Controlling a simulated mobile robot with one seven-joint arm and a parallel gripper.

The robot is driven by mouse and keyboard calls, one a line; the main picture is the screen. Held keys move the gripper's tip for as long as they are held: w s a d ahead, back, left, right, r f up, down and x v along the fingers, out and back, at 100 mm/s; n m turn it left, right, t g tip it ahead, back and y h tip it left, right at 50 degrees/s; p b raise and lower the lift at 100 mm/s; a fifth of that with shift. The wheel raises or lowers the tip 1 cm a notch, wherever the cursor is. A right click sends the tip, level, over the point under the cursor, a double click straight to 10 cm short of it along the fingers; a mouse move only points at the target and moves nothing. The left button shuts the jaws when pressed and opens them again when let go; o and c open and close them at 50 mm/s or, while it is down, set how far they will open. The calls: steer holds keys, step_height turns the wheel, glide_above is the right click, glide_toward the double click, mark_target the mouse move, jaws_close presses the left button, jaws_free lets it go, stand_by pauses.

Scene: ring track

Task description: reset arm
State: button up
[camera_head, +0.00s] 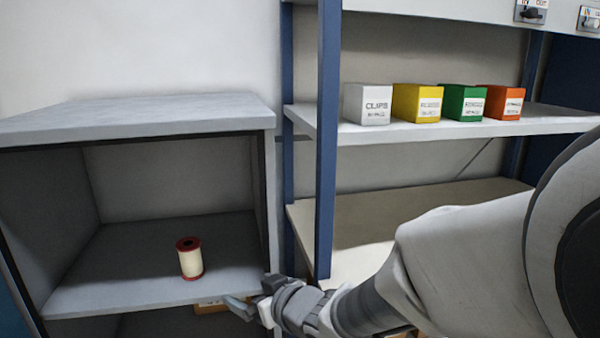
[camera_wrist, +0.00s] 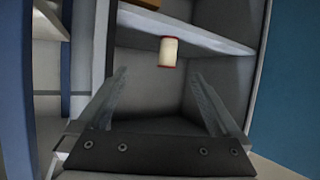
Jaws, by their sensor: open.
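My gripper (camera_head: 254,298) is at the lower middle of the head view, in front of the right front edge of the grey cabinet. In the wrist view its two fingers (camera_wrist: 160,75) are spread apart with nothing between them. A cream spool with dark red ends (camera_head: 190,259) stands upright on the cabinet's middle shelf (camera_head: 120,285), left of and beyond my gripper. The spool also shows in the wrist view (camera_wrist: 168,53), where the scene appears upside down, and it is apart from the fingers.
A blue-post rack (camera_head: 327,140) stands right of the cabinet (camera_head: 140,115). Its shelf holds a white box (camera_head: 367,104), a yellow box (camera_head: 417,102), a green box (camera_head: 463,103) and an orange box (camera_head: 502,102). An orange-brown item (camera_head: 210,307) lies below the cabinet shelf.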

steer(key=s+d+r+m+h+p, duration=0.2)
steer(key=d+r+h+p, duration=0.15)
steer(key=d+r, duration=0.35)
steer(key=s+d+r+m+h+p, duration=0.1)
steer(key=d+r+m+h+p, duration=0.2)
steer(key=d, duration=0.7)
steer(key=s+d+r+m+g+h+p, duration=0.1)
steer(key=s+d+r+g+p, duration=0.1)
steer(key=s, duration=0.6)
steer(key=s+d+r+m+g+h+p, duration=0.1)
steer(key=s+d+r+m+g+p, duration=0.1)
steer(key=s, duration=0.6)
step_height(320, 180, up, 2)
steer(key=shift+d+r+g, duration=0.25)
steer(key=shift+d+g, duration=0.05)
steer(key=shift+d, duration=0.4)
steer(key=shift+w, duration=0.1)
